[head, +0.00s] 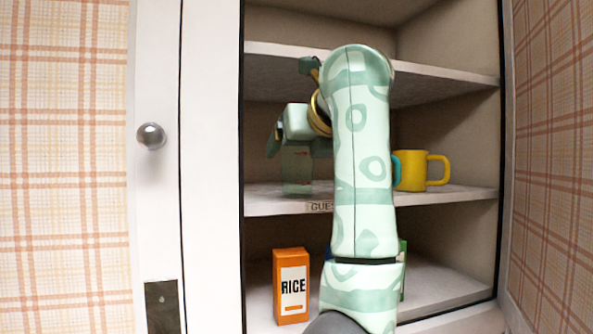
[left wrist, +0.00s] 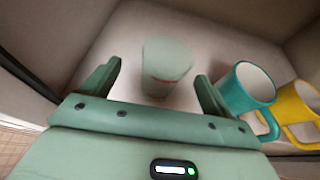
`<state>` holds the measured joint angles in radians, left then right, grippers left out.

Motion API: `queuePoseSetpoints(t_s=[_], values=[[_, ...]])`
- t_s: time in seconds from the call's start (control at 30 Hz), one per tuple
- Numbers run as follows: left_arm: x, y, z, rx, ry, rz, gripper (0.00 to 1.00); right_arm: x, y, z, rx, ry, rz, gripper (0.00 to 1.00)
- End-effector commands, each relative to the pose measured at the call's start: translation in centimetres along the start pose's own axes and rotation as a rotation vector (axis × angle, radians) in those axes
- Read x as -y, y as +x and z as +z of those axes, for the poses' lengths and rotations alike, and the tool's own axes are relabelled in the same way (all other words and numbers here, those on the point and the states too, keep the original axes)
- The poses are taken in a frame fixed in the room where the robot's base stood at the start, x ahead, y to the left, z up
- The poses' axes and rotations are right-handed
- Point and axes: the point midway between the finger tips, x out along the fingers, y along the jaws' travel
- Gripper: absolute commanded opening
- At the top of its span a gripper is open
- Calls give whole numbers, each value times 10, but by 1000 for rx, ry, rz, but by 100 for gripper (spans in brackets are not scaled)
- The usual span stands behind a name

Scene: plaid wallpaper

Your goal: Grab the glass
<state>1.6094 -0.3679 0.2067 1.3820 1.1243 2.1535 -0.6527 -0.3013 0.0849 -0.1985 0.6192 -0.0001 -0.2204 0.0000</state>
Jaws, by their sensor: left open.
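The glass (head: 297,172) is a see-through greenish tumbler standing upright on the middle shelf. In the left wrist view the glass (left wrist: 167,66) stands between and just beyond my finger tips, with a small red mark on its side. My left gripper (head: 298,147) is open and empty at the glass, its hand above and in front of it in the head view. In the left wrist view my left gripper (left wrist: 159,74) has one finger on each side of the glass, with gaps showing. My right gripper is not in view.
A teal mug (left wrist: 248,88) stands close right of my right-hand finger, beside a yellow mug (head: 411,172). The upper shelf (head: 290,62) is overhead. An orange rice box (head: 291,287) stands on the lower shelf. A white door (head: 158,80) is at left.

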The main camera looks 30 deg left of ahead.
Motion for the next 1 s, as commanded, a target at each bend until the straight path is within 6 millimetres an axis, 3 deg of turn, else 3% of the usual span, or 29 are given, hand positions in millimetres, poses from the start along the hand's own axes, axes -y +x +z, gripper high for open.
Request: queuePoseSetpoints(t_s=[0.3,0.57,0.6,0.77,0.8,1.0], values=[[6,45,2,-1,3,4,86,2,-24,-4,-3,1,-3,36],[6,51,0,1,1,1,86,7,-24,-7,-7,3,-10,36],[6,51,0,1,1,1,83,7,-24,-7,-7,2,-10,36],[6,51,0,1,2,1,39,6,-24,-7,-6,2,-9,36],[6,51,0,1,2,1,34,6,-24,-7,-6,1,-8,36],[6,51,0,1,2,2,34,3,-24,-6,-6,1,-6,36]])
